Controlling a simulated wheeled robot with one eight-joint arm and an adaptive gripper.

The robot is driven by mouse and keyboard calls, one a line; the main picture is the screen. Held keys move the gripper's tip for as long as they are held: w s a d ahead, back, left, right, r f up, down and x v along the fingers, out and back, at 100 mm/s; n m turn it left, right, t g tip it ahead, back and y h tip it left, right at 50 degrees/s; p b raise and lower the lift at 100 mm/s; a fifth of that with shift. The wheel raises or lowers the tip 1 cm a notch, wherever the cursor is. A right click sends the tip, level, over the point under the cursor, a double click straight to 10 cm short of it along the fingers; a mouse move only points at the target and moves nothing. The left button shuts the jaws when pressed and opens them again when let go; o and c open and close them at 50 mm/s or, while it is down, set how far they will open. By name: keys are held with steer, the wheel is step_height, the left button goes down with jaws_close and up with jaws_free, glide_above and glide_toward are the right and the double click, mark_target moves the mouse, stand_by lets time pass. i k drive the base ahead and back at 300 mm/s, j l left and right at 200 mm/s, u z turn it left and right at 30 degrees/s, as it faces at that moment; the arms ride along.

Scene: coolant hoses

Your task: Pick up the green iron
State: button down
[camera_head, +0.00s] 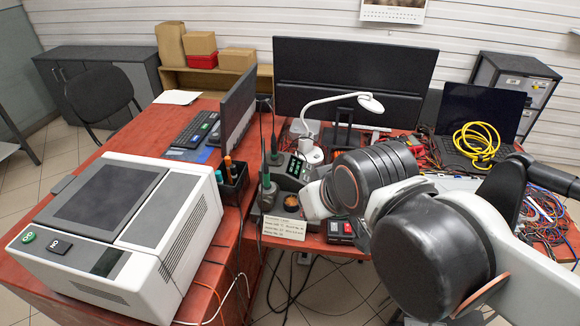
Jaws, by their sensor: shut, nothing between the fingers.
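Two slim soldering irons with dark green handles stand upright at the middle of the red bench. One iron (274,148) is farther back, beside a dark station with a green-lit display (293,167). The other iron (265,176) is nearer, in a dark holder (266,197). I cannot tell which of the two is the green iron of the task. My arm reaches in from the right, and its last visible link ends just right of the irons. My gripper's fingers cannot be made out.
A black pen cup (232,184) stands left of the irons, and a lettered card (285,227) in front. A large grey machine (118,228) fills the left bench. Yellow cable (476,143) lies at right.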

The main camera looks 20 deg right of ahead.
mark_target(267, 186)
steer(key=z, duration=1.2)
steer(key=u, duration=1.2)
steer(key=i+l, duration=0.1)
steer(key=i, duration=0.3)
steer(key=j+u, duration=0.05)
